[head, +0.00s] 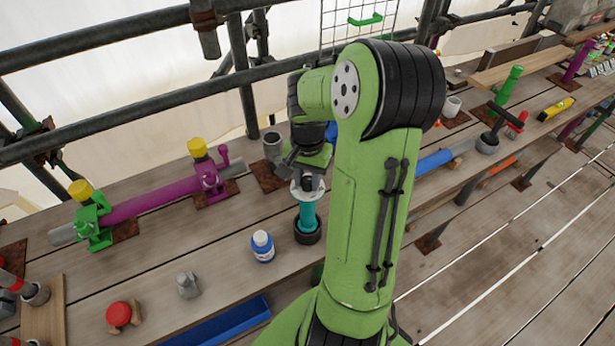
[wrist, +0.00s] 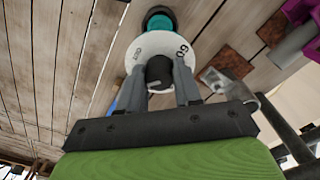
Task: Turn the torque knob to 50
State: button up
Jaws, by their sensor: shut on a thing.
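The torque knob (wrist: 160,72) is a dark stub at the centre of a white dial disc (wrist: 150,45) in the wrist view. The disc tops a teal upright body (head: 307,214) standing in a black round base (head: 307,236) on the planks. A number that looks like 60 shows at the disc's right side; a smaller mark at its left is hard to read. I cannot tell the knob's setting. My gripper (wrist: 172,78) is shut on the knob from above, one grey finger on each side. In the head view my arm partly hides the gripper.
A blue-and-white bottle (head: 263,246) stands left of the teal body. A grey metal cup (head: 272,146) stands behind it, and a purple pipe with clamps (head: 155,204) lies further left. A blue tray (head: 222,324) is at the front. Scaffold rails run behind.

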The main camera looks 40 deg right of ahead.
jog(key=n, duration=0.3)
jog(key=shift+n, duration=0.4)
jog(key=n, duration=0.3)
jog(key=shift+n, duration=0.3)
jog(key=n, duration=0.3)
jog(key=shift+n, duration=0.3)
jog(key=n, duration=0.3)
jog(key=shift+n, duration=0.3)
jog(key=n+b, duration=0.1)
jog(key=n, duration=0.9)
jog(key=shift+n, duration=0.4)
jog(key=shift+n+b, duration=0.5)
jog(key=shift+n, duration=1.6)
